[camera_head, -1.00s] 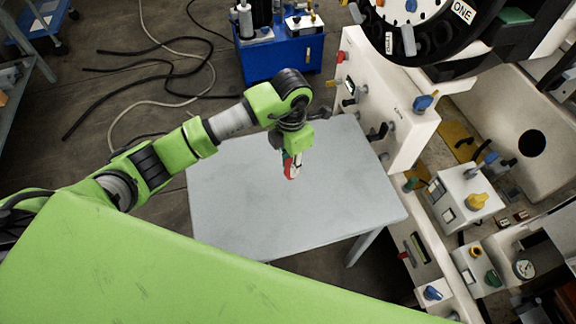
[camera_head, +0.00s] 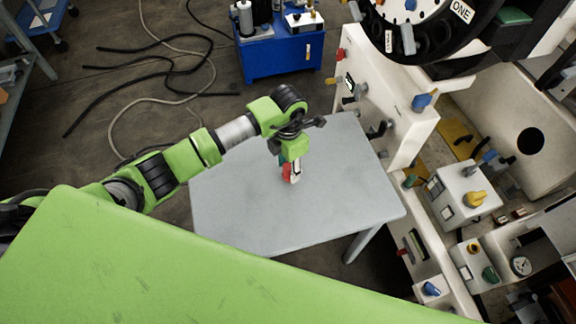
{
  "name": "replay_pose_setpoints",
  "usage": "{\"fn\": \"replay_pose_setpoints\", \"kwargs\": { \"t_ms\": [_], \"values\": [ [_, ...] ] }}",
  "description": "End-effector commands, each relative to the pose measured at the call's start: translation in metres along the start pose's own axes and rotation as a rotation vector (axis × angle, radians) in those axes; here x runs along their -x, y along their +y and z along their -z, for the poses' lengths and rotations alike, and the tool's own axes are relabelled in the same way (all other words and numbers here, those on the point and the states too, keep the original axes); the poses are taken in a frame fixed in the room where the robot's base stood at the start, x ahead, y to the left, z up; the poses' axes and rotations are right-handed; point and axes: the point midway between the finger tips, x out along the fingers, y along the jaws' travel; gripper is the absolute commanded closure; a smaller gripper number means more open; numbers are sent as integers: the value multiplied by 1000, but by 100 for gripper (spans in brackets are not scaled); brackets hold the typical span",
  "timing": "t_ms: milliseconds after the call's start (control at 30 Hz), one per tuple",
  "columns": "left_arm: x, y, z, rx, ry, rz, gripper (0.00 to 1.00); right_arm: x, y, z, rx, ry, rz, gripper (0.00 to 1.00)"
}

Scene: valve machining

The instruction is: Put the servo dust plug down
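My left gripper (camera_head: 291,176) points down over the grey table (camera_head: 325,215), a little left of its middle. A small red and white piece shows at the gripper's tip. I cannot tell whether the red part is the servo dust plug or part of the gripper. The fingers are too small to show whether they are open or shut. I cannot tell whether the tip touches the table top. My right gripper is not in view.
The table top is otherwise bare. A white machine panel with knobs (camera_head: 385,100) stands close along the table's right side. A blue unit (camera_head: 280,58) stands behind the table. Black and grey hoses (camera_head: 150,75) lie on the floor at the back left.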

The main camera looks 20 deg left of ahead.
Motion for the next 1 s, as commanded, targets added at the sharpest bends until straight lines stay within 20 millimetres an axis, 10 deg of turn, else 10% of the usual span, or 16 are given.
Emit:
{"fn": "replay_pose_setpoints", "kwargs": {
  "t_ms": [433, 1000],
  "values": [
    [10, 1, -1, -1, -2, -2, 62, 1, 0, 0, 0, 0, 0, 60],
    [114, 1, -1, 0, -2, -2, 62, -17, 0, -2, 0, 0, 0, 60]
  ]
}}
